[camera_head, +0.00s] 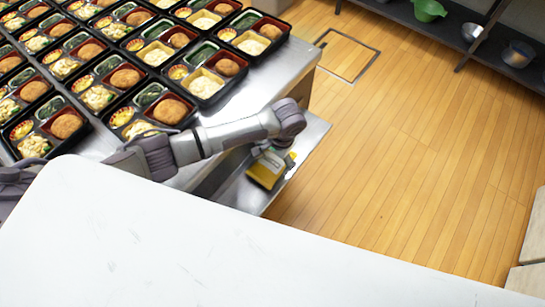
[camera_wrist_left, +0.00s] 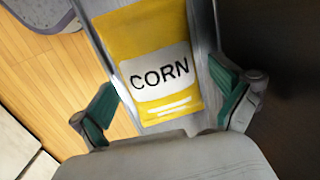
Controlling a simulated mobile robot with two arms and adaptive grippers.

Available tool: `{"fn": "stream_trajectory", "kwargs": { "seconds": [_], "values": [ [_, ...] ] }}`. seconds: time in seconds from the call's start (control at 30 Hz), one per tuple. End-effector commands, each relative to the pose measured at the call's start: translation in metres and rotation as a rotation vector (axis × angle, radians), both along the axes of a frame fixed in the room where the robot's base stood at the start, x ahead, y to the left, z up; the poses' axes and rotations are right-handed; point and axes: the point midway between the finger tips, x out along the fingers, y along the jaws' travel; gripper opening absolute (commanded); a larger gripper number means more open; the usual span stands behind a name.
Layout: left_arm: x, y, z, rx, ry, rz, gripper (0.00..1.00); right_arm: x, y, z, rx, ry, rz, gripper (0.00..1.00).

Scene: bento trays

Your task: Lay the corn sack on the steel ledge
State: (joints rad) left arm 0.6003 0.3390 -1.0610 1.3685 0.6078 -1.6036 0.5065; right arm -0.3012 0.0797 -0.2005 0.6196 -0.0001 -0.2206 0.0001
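The corn sack (camera_head: 264,172) is yellow and lies on the steel ledge (camera_head: 236,192), below the end of the steel counter. In the left wrist view the sack (camera_wrist_left: 150,37) shows its white CORN label, with bare steel ledge (camera_wrist_left: 204,50) along its sides. My left gripper (camera_head: 272,153) is just above the sack, at the end of the arm reaching over the counter. Its green-padded fingers (camera_wrist_left: 168,108) are spread on either side of the sack, with gaps between them and it. My right gripper is not in view.
The steel counter (camera_head: 290,66) carries many black bento trays (camera_head: 160,108) close to the left arm. A white surface (camera_head: 150,245) fills the foreground. A dark shelf (camera_head: 490,55) with bowls stands at the top right. The wooden floor (camera_head: 420,150) is clear.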

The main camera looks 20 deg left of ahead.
Motion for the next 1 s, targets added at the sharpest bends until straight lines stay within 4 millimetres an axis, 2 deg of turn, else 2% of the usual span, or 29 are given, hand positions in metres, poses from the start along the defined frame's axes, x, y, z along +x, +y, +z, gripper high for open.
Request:
{"fn": "stream_trajectory", "kwargs": {
  "seconds": [0.17,0.27,0.7,0.83,1.0],
  "values": [
    [0.0,0.0,0.003,0.0,-0.001,0.0,1.0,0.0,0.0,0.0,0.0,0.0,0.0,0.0],
    [0.001,-0.002,0.012,-0.002,-0.002,0.0,1.0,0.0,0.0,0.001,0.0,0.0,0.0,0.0],
    [0.005,-0.017,0.099,-0.003,-0.002,-0.001,1.0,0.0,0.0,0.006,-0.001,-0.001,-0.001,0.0],
    [0.006,-0.019,0.114,-0.002,-0.001,-0.001,1.0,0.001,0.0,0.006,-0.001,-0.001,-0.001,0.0],
    [0.006,-0.02,0.121,0.0,0.0,0.0,1.0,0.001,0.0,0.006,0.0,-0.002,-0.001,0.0]
  ]
}}
